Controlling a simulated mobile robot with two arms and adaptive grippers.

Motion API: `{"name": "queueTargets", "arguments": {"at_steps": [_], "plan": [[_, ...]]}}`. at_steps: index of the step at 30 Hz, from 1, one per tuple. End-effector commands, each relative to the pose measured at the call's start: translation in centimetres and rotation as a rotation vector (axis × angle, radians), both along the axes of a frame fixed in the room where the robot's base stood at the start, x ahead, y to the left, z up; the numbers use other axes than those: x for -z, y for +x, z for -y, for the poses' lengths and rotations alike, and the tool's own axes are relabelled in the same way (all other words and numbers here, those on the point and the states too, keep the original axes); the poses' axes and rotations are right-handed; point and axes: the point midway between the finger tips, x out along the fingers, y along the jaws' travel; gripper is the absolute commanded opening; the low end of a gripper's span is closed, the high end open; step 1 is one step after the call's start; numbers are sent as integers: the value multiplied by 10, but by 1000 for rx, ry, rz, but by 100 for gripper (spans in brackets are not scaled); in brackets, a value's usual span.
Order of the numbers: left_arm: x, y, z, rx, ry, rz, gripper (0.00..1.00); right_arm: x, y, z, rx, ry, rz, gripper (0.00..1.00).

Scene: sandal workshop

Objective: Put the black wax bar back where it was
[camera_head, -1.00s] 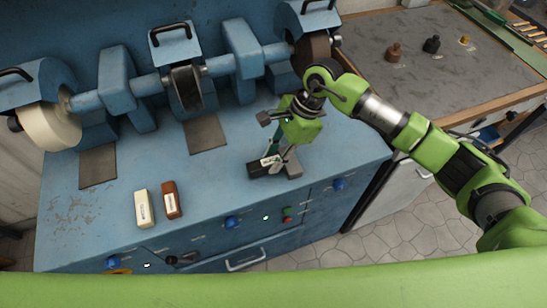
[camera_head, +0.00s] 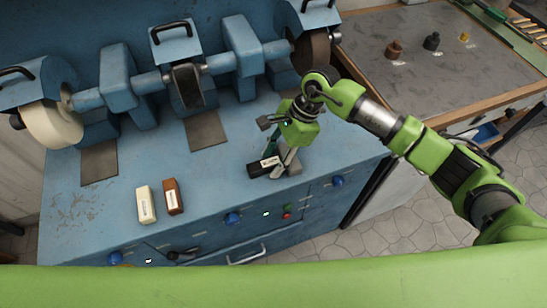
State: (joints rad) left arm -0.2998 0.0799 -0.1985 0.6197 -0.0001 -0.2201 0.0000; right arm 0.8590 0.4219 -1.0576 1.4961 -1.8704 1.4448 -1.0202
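The black wax bar (camera_head: 258,170), with a white label, lies at the front right of the blue bench top. My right gripper (camera_head: 280,166) points down at the bar's right end, its fingertips close to the bench. One finger is partly behind the bar and one is in front of it. I cannot tell whether they press on it. My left gripper is not in view.
A white bar (camera_head: 146,205) and a brown bar (camera_head: 173,197) stand to the left on the blue bench (camera_head: 225,185). The grinding machine (camera_head: 188,86) fills the bench's back. Bench top between the brown and black bars is clear. A grey-topped table (camera_head: 450,75) stands at right.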

Motion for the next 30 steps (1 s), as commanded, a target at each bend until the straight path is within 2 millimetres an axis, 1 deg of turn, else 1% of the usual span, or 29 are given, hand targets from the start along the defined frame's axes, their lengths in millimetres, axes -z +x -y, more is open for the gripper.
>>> {"name": "queueTargets", "arguments": {"at_steps": [2, 3, 5, 15, 19, 24, 30], "plan": [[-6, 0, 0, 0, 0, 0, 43, -5, 0, 0, 0, 0, 0, 40], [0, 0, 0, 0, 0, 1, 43, -6, 2, 3, 0, 0, 3, 40], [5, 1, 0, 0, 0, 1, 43, -14, 4, 7, 2, 0, 6, 40], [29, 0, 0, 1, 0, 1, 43, -80, 13, 34, 2, 0, 5, 40], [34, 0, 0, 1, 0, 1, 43, -99, 15, 41, 3, 0, 3, 40], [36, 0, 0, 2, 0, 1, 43, -111, 15, 46, 1, 1, 2, 40], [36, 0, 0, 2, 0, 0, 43, -113, 15, 46, 0, 0, 0, 40]]}}
